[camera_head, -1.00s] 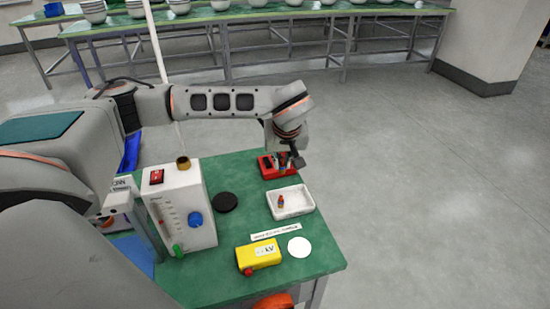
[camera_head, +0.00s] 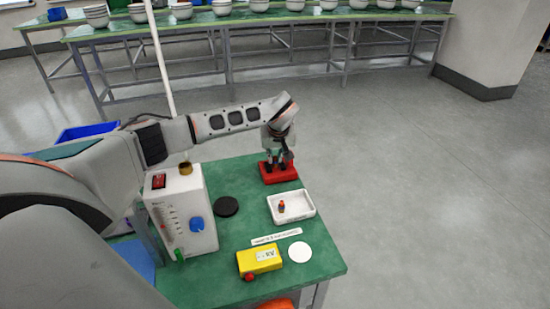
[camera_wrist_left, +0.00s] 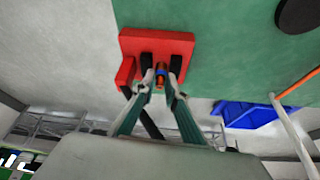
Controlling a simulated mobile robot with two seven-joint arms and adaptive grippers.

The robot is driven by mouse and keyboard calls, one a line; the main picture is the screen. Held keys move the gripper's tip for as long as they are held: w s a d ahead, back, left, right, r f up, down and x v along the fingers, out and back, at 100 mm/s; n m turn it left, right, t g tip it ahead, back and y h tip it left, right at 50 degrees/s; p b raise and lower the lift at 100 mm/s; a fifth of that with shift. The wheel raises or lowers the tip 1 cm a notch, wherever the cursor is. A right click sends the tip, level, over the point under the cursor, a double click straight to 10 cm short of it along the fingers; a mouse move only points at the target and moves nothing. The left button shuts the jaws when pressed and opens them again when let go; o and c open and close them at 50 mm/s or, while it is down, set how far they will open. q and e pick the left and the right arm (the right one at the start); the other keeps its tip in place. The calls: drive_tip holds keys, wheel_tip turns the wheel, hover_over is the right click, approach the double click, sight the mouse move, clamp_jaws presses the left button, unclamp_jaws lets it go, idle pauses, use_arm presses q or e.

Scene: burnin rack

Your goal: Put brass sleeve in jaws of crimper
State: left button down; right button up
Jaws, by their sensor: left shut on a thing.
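The red crimper (camera_head: 279,176) stands at the far right corner of the green table. It also shows in the left wrist view (camera_wrist_left: 157,42), with two dark jaws on its body. My left gripper (camera_head: 281,163) reaches down over it. In the left wrist view its fingers (camera_wrist_left: 160,85) are shut on a small brass-orange sleeve (camera_wrist_left: 160,75) with a dark blue band. The sleeve appears between the two dark jaws; whether it touches them or is seated I cannot tell. My right gripper is not in view.
A white tray (camera_head: 307,214) holding a small red and orange piece (camera_head: 281,207) stands close to the crimper. A white box with a blue knob (camera_head: 183,218), a black disc (camera_head: 227,206), a yellow meter (camera_head: 248,263) and a white disc (camera_head: 299,252) are also on the table (camera_head: 225,286).

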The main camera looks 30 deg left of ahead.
use_arm(q)
drive_tip(key=shift+w+a+f, duration=0.3)
drive_tip(key=shift+w+f, duration=0.05)
drive_tip(key=shift+f, duration=0.2)
drive_tip(key=shift+f, duration=0.1)
drive_tip(key=c, duration=2)
unclamp_jaws()
drive_tip(key=shift+c, duration=0.2)
drive_tip(key=shift+r, duration=0.5)
drive_tip(key=v, duration=1.1)
